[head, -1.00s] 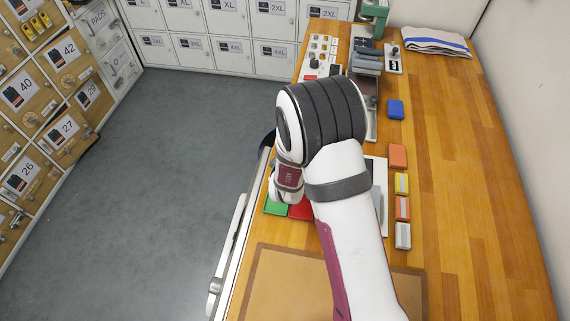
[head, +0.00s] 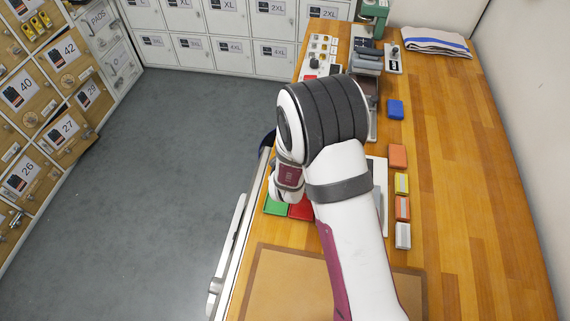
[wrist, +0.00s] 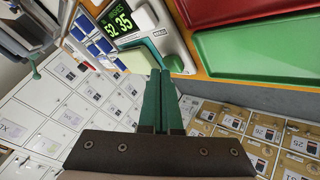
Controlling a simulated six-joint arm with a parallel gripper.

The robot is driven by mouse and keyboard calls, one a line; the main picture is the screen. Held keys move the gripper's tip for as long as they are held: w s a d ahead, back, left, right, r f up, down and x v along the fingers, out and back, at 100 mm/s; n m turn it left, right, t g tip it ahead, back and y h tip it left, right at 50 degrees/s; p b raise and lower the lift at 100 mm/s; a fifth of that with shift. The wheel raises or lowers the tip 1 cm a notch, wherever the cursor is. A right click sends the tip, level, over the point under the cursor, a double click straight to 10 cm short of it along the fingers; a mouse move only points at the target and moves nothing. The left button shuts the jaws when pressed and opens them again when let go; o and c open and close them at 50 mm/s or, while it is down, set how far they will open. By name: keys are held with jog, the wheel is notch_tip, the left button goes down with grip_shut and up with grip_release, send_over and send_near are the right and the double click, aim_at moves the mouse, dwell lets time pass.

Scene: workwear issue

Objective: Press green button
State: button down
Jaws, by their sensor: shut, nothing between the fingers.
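My gripper (wrist: 159,72) shows in the wrist view with its two green fingers shut together and nothing between them. Its tips lie in front of the edge of a white device (wrist: 145,18) with a lit green number display (wrist: 119,24). A small dark green part (wrist: 175,63) shows right beside the fingertips, partly hidden by them. I cannot tell whether it is the green button, or whether the tips touch it. In the head view my arm hides the gripper and the device.
A green tray (wrist: 260,52) and a red tray (wrist: 225,12) lie to the right of the fingers in the wrist view. In the head view, a control panel (head: 320,55) stands at the table's far end. Coloured blocks, including a blue one (head: 396,110), line the table (head: 465,190).

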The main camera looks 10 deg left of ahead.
jog(key=shift+r, duration=0.45)
notch_tip(320, 180, up, 5)
dwell(0.5)
dwell(0.5)
jog(key=s+d+r+m+g, duration=0.5)
jog(key=s+d+r+m, duration=0.35)
jog(key=s, duration=0.35)
jog(key=s+d+r+m+g, duration=0.2)
jog(key=s+d+m, duration=0.1)
jog(key=s, duration=0.6)
jog(key=s+d+r+m+g, duration=0.2)
jog(key=s+d+r+m, duration=0.1)
jog(key=s, duration=0.7)
jog(key=shift+s+d+m, duration=0.2)
jog(key=shift+d+m, duration=0.5)
jog(key=shift+m, duration=0.55)
